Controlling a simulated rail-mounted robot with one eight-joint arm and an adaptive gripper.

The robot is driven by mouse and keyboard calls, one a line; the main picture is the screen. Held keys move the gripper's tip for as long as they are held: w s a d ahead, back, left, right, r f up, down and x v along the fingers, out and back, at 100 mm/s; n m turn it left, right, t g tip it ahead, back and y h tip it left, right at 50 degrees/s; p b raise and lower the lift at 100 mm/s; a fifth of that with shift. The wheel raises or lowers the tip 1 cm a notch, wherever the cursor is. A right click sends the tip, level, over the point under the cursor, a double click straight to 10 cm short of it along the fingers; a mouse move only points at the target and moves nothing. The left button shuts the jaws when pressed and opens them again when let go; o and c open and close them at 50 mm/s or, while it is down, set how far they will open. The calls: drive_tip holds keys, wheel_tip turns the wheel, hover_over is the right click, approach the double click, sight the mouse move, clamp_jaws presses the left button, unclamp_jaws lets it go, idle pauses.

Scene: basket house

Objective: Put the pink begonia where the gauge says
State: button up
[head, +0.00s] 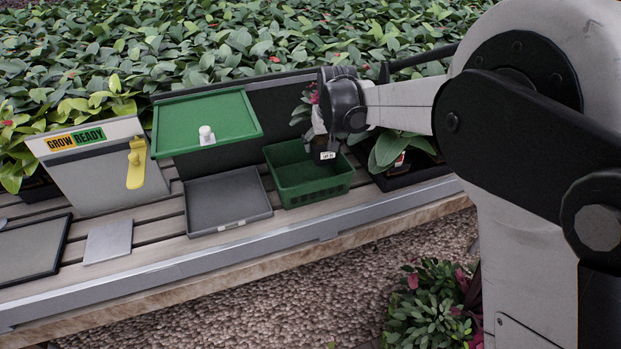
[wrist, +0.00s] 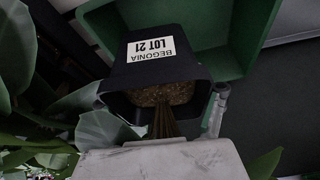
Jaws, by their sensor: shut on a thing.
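The pink begonia is in a black pot (head: 326,154) with a white label; some pink shows at its top in the head view. In the wrist view the pot (wrist: 185,72) is tilted, its label reads BEGONIA LOT 21, and brown soil and stems show. My gripper (head: 328,132) is shut on the begonia and holds it over the right part of the open green basket (head: 290,196). Whether the pot touches the basket is unclear. The gauge (head: 98,182) is a grey board with a GROW/READY sign and a yellow pointer (head: 136,170) near the READY end.
A green panel with a white knob (head: 206,136) stands left of the basket. A grey tray (head: 228,202) lies before it. A flat grey plate (head: 108,242) and a dark tray (head: 30,250) lie farther left. Leafy plants in a dark tray (head: 425,176) stand right of the basket.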

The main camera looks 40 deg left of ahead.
drive_tip(key=n, duration=0.2)
hover_over(303, 174)
drive_tip(key=s+d, duration=0.1)
drive_tip(key=d, duration=0.1)
wheel_tip(303, 174, down, 10)
drive_tip(key=shift+a+f+b, duration=0.15)
drive_tip(key=shift+b, duration=0.25)
drive_tip(key=shift+f, duration=0.15)
drive_tip(key=o, duration=1.6)
drive_tip(key=shift+o, duration=0.2)
drive_tip(key=v, duration=0.6)
drive_tip(key=p+v, duration=0.1)
drive_tip(key=v, duration=0.5)
drive_tip(key=shift+w+d, duration=0.2)
